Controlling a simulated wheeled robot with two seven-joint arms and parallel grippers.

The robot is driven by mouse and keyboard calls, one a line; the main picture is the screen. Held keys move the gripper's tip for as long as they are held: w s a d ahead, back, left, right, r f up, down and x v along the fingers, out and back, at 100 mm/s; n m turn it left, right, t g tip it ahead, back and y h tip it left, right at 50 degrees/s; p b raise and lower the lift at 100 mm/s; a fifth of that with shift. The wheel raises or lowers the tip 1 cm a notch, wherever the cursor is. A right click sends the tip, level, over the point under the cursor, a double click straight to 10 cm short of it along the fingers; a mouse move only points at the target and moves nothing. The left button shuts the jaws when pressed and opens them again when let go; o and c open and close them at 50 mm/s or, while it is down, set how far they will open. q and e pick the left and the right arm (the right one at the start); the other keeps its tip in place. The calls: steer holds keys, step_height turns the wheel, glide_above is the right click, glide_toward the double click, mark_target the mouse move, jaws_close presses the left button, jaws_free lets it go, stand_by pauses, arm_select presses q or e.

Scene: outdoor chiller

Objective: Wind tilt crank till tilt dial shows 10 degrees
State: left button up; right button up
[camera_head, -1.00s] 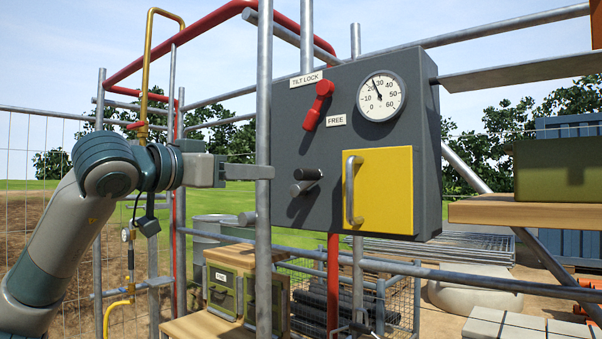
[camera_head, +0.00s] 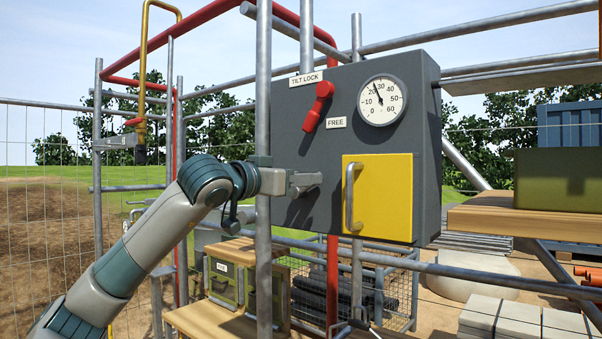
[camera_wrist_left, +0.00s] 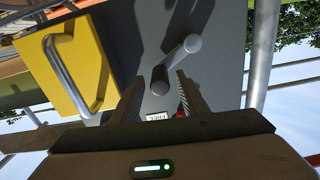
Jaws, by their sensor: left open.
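The tilt dial (camera_head: 381,99) is on the grey panel; its needle points up and slightly left, between 20 and 30. The tilt crank shows in the left wrist view as a dark hub (camera_wrist_left: 160,80) and a lighter round handle end (camera_wrist_left: 193,43) joined by an arm. My left gripper (camera_head: 318,179) is at the crank in the head view and covers most of it. In the left wrist view the open fingers (camera_wrist_left: 160,100) point at the crank, the hub lying between their lines; I cannot tell whether they touch it. My right gripper is not in view.
A red tilt lock lever (camera_head: 318,106) hangs downward beside the FREE label. A yellow door (camera_head: 383,196) with a bar handle (camera_head: 351,196) is right of the crank. A vertical scaffold pole (camera_head: 263,110) stands in front of the panel's left edge, close to my left wrist.

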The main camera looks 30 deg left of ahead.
arm_select(q)
steer(key=shift+w, duration=0.25)
jaws_close()
stand_by(1.4)
